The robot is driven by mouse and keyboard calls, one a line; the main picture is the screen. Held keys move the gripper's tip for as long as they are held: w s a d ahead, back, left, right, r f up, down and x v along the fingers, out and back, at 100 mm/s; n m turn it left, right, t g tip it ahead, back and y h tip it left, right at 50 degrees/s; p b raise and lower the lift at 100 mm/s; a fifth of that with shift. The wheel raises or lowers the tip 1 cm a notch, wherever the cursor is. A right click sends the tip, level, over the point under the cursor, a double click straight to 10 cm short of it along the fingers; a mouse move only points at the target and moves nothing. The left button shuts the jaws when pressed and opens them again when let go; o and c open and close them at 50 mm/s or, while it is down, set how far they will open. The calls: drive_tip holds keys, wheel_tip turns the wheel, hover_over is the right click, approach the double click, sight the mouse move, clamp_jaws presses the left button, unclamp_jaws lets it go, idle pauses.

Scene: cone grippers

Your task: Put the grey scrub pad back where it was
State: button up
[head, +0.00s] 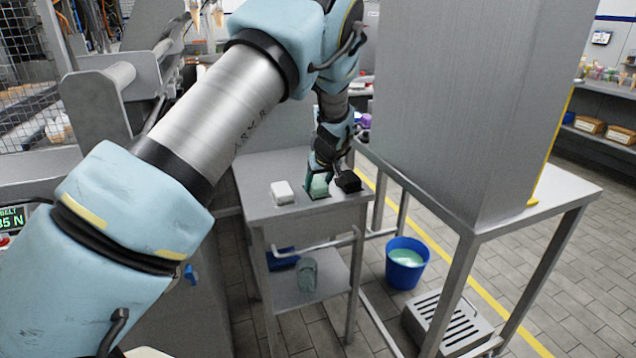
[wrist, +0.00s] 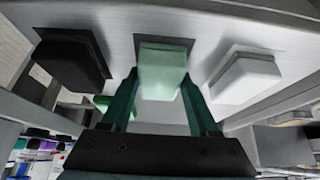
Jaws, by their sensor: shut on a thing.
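My gripper (wrist: 160,76) is shut on a pale green block-shaped pad (wrist: 163,62), with one green finger on each side of it. The green pad also shows in the head view (head: 319,187), at the steel table top. A dark square shows behind it; I cannot tell whether the pad touches the table. A dark grey to black pad (wrist: 72,60) lies to its left in the wrist view and to its right in the head view (head: 347,181). A white pad (wrist: 243,74) lies on the other side, also visible in the head view (head: 282,192). No plainly mid-grey pad shows.
The small steel table (head: 258,208) has a lower shelf with a blue item (head: 283,260) and a grey-green item (head: 307,275). A blue bucket (head: 406,264) stands on the floor to its right. A tall steel cabinet (head: 465,110) stands close on the right.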

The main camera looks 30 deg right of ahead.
drive_tip(key=o, duration=1.3)
drive_tip(key=d+b+v, duration=0.1)
drive_tip(key=b+v, duration=0.1)
drive_tip(key=v, duration=1)
drive_tip(key=w+a+g, duration=0.1)
drive_tip(key=a+g, duration=0.2)
drive_tip(key=a, duration=2.2)
drive_tip(key=shift+g+y, duration=0.3)
drive_tip(key=shift+g, duration=0.4)
drive_tip(key=s+a, duration=0.4)
drive_tip(key=a, duration=0.2)
drive_tip(key=s+a+f, duration=0.1)
drive_tip(key=s+a, duration=0.4)
drive_tip(key=a, duration=0.2)
drive_tip(key=s+a, duration=0.5)
drive_tip(key=a, duration=0.2)
drive_tip(key=shift+f, duration=0.35)
